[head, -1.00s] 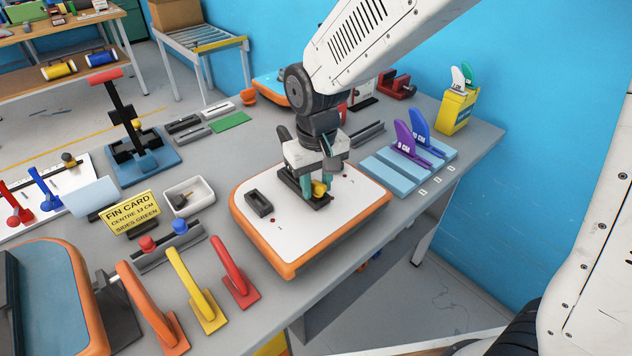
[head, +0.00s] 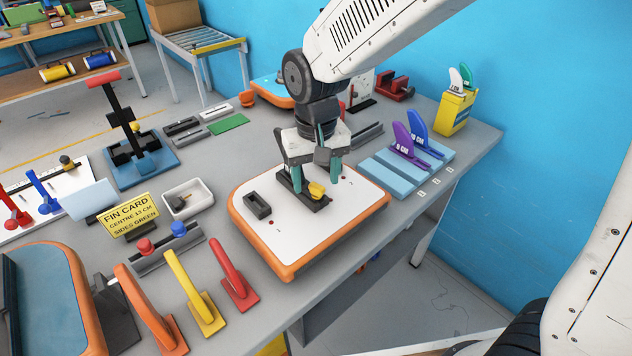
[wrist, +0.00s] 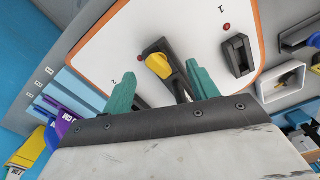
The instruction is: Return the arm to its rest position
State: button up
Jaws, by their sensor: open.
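My gripper (head: 318,178) is open above the white board with orange edges (head: 340,201). Its two teal fingers stand apart and hold nothing. Just below the fingers, a yellow knob (head: 316,189) sits on a long dark fin box (head: 318,205) on the board. In the wrist view the yellow knob (wrist: 158,65) shows between the two teal fingers (wrist: 160,92), clear of both.
A small dark box (head: 258,205) is on the board's left. Purple (head: 405,143) and blue (head: 418,128) fins stand on a light-blue rack at right. Upright red (head: 232,265), yellow and orange handles stand in front. A yellow fin card (head: 130,213) is at left.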

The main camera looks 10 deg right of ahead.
notch_tip(320, 180, up, 6)
jog(key=shift+f, duration=0.2)
jog(key=s+d+r+m, duration=0.1)
jog(key=s+d+r, duration=0.2)
jog(key=s+d, duration=0.7)
jog(key=s+d+r+m+t, duration=0.1)
jog(key=s+d+r, duration=0.2)
jog(key=s+d, duration=0.7)
jog(key=shift+s+d, duration=0.15)
jog(key=shift+d, duration=0.2)
jog(key=shift+r, duration=0.1)
jog(key=shift+c, duration=0.3)
